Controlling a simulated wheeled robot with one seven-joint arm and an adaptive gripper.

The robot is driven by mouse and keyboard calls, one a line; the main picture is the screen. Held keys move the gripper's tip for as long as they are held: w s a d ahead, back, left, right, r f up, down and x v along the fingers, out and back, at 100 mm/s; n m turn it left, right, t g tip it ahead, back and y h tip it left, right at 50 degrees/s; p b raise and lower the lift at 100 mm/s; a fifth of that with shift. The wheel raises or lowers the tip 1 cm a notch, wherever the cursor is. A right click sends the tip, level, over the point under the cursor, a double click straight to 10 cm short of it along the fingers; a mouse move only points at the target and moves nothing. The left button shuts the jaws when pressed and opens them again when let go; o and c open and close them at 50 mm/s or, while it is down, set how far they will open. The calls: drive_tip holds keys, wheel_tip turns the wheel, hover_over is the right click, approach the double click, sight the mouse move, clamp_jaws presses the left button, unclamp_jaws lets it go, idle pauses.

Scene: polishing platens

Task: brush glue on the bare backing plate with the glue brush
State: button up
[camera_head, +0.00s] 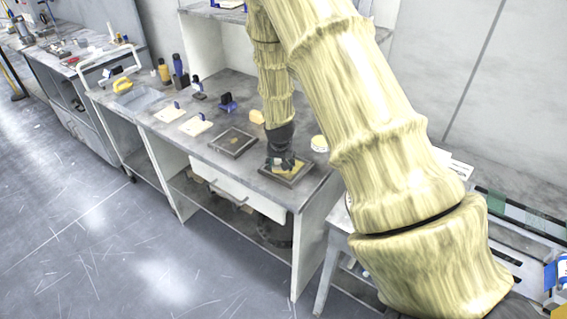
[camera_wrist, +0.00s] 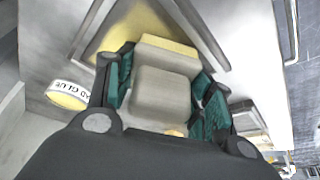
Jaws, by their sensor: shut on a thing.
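My gripper (camera_head: 284,163) is low over the right-hand square plate (camera_head: 299,178) near the bench's front right corner. In the wrist view its teal-padded fingers (camera_wrist: 160,100) are shut on the glue brush, whose beige-grey block (camera_wrist: 163,95) and pale yellow edge (camera_wrist: 168,52) show between them. Under it, the dark-rimmed plate shows a yellowish patch (camera_wrist: 128,22). Whether the bristles touch the plate is hidden. A second dark plate (camera_head: 233,142) with a small yellow spot lies to the left. The white glue pot (camera_head: 319,143) stands behind right; its label and yellow inside show in the wrist view (camera_wrist: 68,95).
Two pale pads with blue pieces, one at the left (camera_head: 168,114) and one nearer (camera_head: 196,125), lie further left. A blue tool (camera_head: 228,102) and several bottles (camera_head: 178,65) stand behind. A pale yellow object (camera_head: 257,117) is near my arm.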

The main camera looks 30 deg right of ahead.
drive_tip(key=shift+w, duration=0.2)
